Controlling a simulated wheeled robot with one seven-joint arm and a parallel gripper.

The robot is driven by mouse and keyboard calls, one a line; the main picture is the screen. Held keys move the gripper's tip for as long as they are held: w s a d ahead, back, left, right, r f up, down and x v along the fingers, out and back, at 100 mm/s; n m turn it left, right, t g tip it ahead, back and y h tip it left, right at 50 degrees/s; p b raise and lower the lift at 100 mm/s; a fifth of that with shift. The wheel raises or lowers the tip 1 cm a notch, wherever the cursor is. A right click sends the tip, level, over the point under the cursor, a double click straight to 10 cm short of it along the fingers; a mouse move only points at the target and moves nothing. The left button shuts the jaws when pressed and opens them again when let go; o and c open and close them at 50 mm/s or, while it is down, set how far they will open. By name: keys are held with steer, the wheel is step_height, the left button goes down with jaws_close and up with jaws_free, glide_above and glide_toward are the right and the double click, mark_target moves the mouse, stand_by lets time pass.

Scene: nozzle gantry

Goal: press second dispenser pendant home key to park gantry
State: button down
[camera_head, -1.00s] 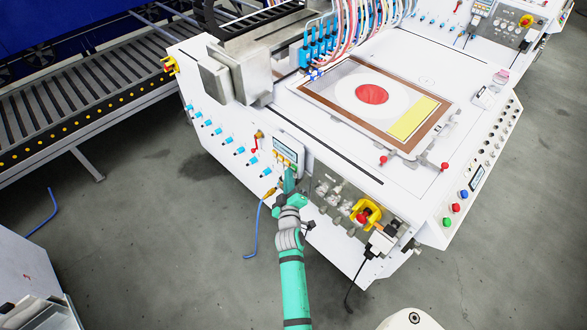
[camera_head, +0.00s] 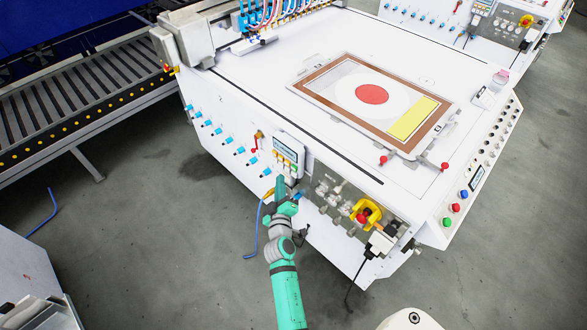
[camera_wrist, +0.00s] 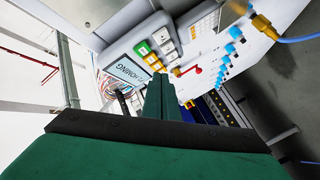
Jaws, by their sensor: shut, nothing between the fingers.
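The near dispenser's pendant (camera_head: 288,148) is a pale box on the machine's side, with a lit screen and a row of coloured keys. In the wrist view its screen (camera_wrist: 126,72) shows what reads as "HOMING", beside green, yellow and white keys (camera_wrist: 143,48). My gripper (camera_head: 280,183) is shut and empty, just below the pendant in the head view. In the wrist view its fingertips (camera_wrist: 158,82) overlap the key edge; contact cannot be told. The nozzle gantry (camera_head: 262,30) stands at the table's back left end, clear of the printed plate (camera_head: 320,92).
Blue fittings (camera_head: 238,151) and a red-handled valve (camera_head: 255,143) stick out left of the pendant. A yellow-ringed knob (camera_head: 366,213) and cabled fittings are to the right. A blue hose (camera_head: 258,225) hangs beside my arm. Another machine's pendant (camera_head: 483,6) shows at top right.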

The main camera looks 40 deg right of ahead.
steer(key=shift+s+a, duration=0.1)
steer(key=shift+a, duration=0.85)
steer(key=s+a+f+t+y, duration=0.1)
steer(key=s+a+f+y, duration=0.15)
steer(key=s+a, duration=0.7)
steer(key=s+a+f+t+y, duration=0.15)
steer(key=s+a+y, duration=0.4)
steer(key=a, duration=0.75)
steer(key=s+a+r+m+y, duration=0.1)
steer(key=s+a+r, duration=0.5)
steer(key=s, duration=0.4)
steer(key=s+a+r+y, duration=0.2)
steer(key=s+a+r, duration=0.4)
steer(key=s, duration=0.5)
steer(key=shift+a+r+m, duration=0.25)
steer(key=shift+r+m, duration=0.15)
steer(key=shift+r, duration=0.4)
